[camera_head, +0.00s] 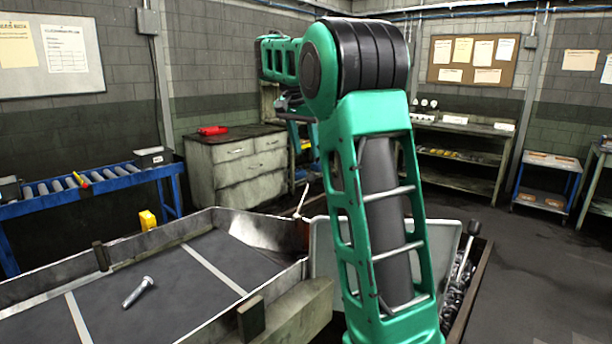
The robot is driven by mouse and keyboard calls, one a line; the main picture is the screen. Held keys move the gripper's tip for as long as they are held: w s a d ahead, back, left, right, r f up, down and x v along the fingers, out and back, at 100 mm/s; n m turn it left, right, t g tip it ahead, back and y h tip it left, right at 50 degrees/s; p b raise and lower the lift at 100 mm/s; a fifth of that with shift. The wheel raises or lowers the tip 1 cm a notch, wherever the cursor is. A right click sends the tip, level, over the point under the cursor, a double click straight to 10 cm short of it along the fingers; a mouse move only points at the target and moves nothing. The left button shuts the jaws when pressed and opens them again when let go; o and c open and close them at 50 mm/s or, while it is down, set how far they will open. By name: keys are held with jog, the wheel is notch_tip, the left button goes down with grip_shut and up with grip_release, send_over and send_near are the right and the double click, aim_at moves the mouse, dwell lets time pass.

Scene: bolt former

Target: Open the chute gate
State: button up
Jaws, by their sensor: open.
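The chute (215,262) is a dark-floored metal trough with raised sides, and one bolt (139,291) lies on it at the left. A pale upright panel (325,250), which looks like the chute gate, stands at the chute's right end. My green arm hides its middle. A lever with a dark knob (472,229) rises beside the panel's right edge. My gripper (288,104) is small and partly hidden at the far end of my raised arm, open, above and beyond the chute and apart from the panel and lever.
A bin of dark bolts (455,293) lies right of the panel. A thin rod (301,198) sticks up behind the chute's far corner. A blue roller conveyor (85,186) is at left, a cabinet (235,165) behind, and shelving (455,150) at back right. Floor at right is clear.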

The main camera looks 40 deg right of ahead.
aim_at(311, 174)
jog(key=x, duration=1)
jog(key=shift+a, duration=0.1)
